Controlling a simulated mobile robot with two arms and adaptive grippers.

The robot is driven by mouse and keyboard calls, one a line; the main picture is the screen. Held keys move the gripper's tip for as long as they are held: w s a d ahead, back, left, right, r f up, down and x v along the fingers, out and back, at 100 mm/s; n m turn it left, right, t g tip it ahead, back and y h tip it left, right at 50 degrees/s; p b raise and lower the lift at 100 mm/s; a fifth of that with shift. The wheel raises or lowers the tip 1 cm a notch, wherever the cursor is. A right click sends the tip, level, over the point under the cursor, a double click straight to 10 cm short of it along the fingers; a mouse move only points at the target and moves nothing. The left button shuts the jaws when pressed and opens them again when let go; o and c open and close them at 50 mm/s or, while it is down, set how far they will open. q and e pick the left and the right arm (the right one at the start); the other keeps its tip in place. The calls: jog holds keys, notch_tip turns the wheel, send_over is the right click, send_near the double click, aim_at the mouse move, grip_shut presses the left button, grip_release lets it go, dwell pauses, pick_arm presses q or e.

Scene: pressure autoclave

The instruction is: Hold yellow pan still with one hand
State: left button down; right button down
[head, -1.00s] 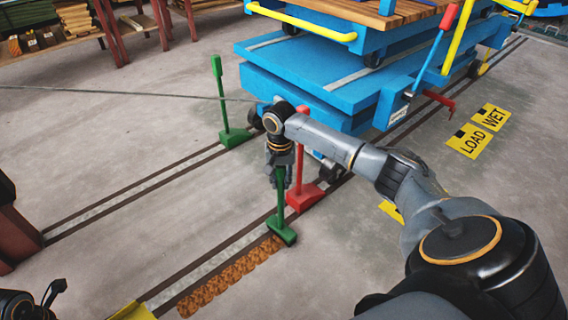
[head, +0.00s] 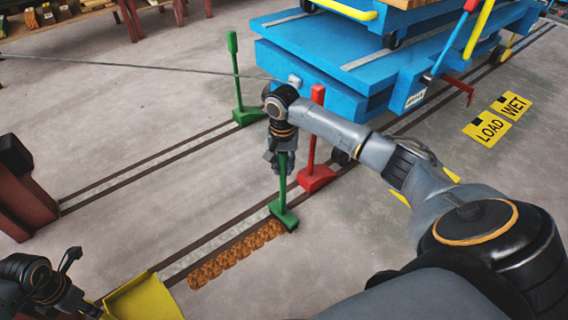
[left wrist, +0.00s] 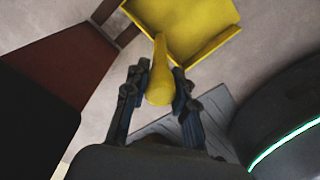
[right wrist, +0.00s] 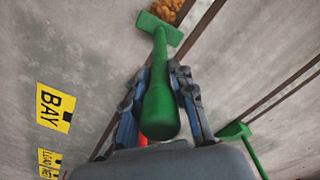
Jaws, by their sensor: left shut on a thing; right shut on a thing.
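The yellow pan (head: 143,299) lies low at the bottom left of the head view, its open side toward a row of brown crumbs (head: 235,255). My left gripper (left wrist: 153,88) is shut on the pan's yellow handle (left wrist: 160,85), and the tray part (left wrist: 195,25) extends beyond it. My right gripper (head: 281,160) is shut on the upright handle of a green brush (head: 285,218), which also shows in the right wrist view (right wrist: 158,105). The pan's near end is cut off in the head view.
A red upright tool (head: 316,177) and a second green one (head: 240,113) stand on the rails. A blue cart (head: 350,75) stands behind them. A dark red frame (head: 25,195) is at left. Open concrete floor lies between.

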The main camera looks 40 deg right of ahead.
jog(key=shift+s+a+r, duration=0.1)
jog(key=shift+s+a, duration=0.05)
jog(key=shift+a, duration=1.9)
jog(key=shift+s+a, duration=0.1)
jog(key=shift+a, duration=1.75)
jog(key=shift+s+a, duration=0.2)
jog(key=shift+a, duration=1.85)
